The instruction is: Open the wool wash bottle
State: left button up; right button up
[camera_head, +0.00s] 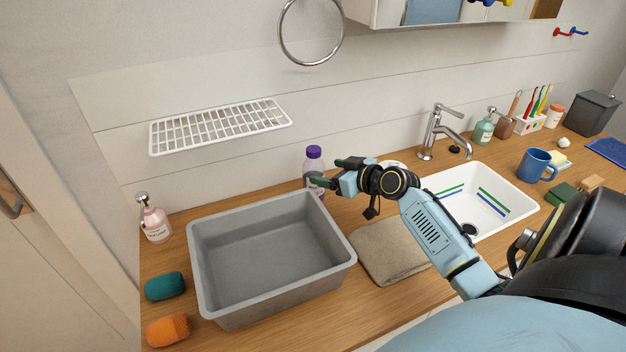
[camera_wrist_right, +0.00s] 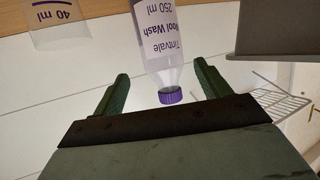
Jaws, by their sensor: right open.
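The wool wash bottle (camera_head: 314,158), clear with a purple cap, stands upright on the counter behind the grey basin's right rear corner. Its lower part is partly hidden by my right gripper in the head view. My right gripper (camera_head: 334,173) is open and empty, with its fingers pointing toward the bottle. In the right wrist view, which is upside down, the bottle (camera_wrist_right: 160,45) shows its "Wool Wash 250 ml" label. Its purple cap (camera_wrist_right: 170,96) appears between the two green fingers (camera_wrist_right: 167,88), apart from both. My left gripper is not in view.
The grey basin (camera_head: 205,262) stands left of the gripper. A folded towel (camera_head: 385,250) and the sink (camera_head: 515,204) lie right. A clear 40 ml cup (camera_wrist_right: 58,28) stands near the bottle. A white rack (camera_head: 220,125) is on the wall; a soap bottle (camera_head: 155,222) stands left.

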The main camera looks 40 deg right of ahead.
aim_at(322, 171)
jog(key=shift+a+x, duration=0.1)
jog(key=shift+x, duration=1.45)
jog(key=shift+a+x, duration=0.15)
jog(key=shift+x, duration=1.45)
jog(key=shift+s, duration=0.1)
jog(key=shift+c, duration=0.4)
jog(key=c, duration=1.1)
notch_tip(322, 171, up, 10)
jog(key=shift+r+p, duration=0.1)
jog(key=shift+p, duration=0.7)
jog(key=shift+c, duration=0.2)
jog(key=o, duration=0.6)
jog(key=c, duration=1)
